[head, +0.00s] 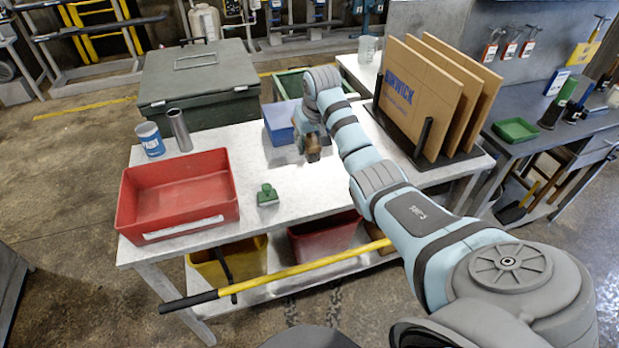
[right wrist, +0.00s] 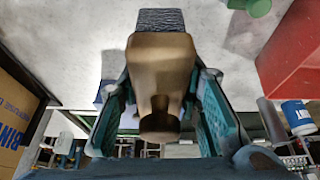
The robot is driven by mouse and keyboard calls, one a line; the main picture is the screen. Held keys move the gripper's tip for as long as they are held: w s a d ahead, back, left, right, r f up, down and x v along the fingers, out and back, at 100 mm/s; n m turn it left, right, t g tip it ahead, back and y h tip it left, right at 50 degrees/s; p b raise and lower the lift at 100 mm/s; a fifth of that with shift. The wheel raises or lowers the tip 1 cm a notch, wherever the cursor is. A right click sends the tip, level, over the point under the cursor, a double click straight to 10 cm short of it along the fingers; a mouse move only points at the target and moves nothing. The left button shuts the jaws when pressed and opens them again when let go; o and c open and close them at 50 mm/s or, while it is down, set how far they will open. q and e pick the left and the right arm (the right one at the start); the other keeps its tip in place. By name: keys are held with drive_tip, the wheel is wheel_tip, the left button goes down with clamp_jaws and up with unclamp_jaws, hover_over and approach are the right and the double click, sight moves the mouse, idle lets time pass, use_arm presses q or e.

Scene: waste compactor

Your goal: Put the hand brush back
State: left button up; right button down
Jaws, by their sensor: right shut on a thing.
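My right gripper (head: 312,138) is over the middle of the white table (head: 310,205), just right of the blue bin (head: 279,124). It is shut on the hand brush (head: 313,152), whose brown end shows below the fingers. In the right wrist view the gripper (right wrist: 160,120) has its two green-padded fingers on either side of the brush's tan-brown handle (right wrist: 162,70). Grey bristles (right wrist: 161,19) show beyond the handle, at the top. I cannot tell whether the brush touches the table. My left gripper is not in view.
A red tray (head: 180,196), a paint can (head: 149,139), a metal tumbler (head: 179,130) and a green stamp-like object (head: 267,195) stand on the left half. Cardboard sheets (head: 428,100) stand in a rack at right. A yellow pole (head: 290,272) crosses the table's front.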

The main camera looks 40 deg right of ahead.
sight(315, 156)
wheel_tip(315, 156, down, 13)
drive_tip(key=shift+f+b, duration=0.1)
drive_tip(key=shift+b, duration=0.85)
drive_tip(key=c, duration=1.2)
unclamp_jaws()
drive_tip(key=shift+o, duration=0.2)
drive_tip(key=p+v, duration=0.3)
drive_tip(key=v, duration=0.8)
drive_tip(key=shift+r+p, duration=0.2)
drive_tip(key=shift+p, duration=0.2)
drive_tip(key=shift+s+r, duration=0.2)
drive_tip(key=shift+r, duration=0.15)
